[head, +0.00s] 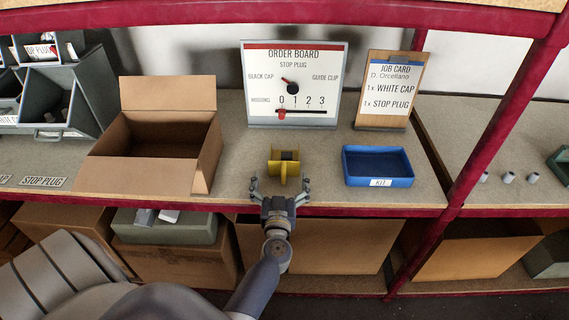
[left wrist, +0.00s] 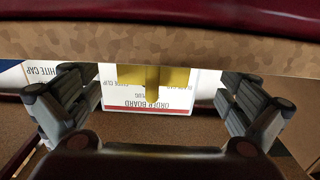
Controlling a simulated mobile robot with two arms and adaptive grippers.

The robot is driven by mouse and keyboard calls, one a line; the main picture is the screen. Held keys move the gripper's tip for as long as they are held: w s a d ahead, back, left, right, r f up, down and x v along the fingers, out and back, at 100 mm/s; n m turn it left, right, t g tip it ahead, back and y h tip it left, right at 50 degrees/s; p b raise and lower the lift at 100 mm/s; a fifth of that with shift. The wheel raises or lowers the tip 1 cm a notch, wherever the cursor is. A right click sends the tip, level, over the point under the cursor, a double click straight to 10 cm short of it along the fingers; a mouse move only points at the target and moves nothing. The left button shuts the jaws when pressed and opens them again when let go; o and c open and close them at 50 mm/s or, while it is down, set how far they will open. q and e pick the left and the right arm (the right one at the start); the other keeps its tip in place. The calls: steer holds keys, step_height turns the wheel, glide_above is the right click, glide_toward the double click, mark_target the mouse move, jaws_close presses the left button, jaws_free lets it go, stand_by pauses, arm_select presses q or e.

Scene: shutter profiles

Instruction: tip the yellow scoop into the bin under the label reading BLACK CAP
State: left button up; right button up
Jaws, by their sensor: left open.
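The yellow scoop (head: 284,167) stands on the shelf below the order board, near the front edge. My left gripper (head: 280,185) is open in front of it, fingers spread on either side of its near end and not touching it. In the left wrist view the scoop (left wrist: 153,82) shows between the open fingers, with the order board behind it upside down. No full label reading BLACK CAP shows on a bin; a label (head: 4,179) ending in "AP" is cut off at the left edge. My right gripper is not in view.
The order board (head: 291,60) has a dial and a slider. An open cardboard box (head: 145,178) stands left of the scoop, a blue KIT tray (head: 378,181) right. A red post (head: 490,150) rises at right.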

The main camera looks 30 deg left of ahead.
mark_target(284, 167)
arm_select(q)
steer(key=shift+w+d+r+x, duration=0.1)
steer(key=shift+x, duration=0.9)
steer(key=shift+w+d+r+x, duration=0.1)
steer(key=shift+d+x, duration=0.05)
steer(key=shift+x, duration=0.85)
steer(key=shift+d+r+x, duration=0.1)
steer(key=shift+x, duration=0.9)
steer(key=c, duration=1.2)
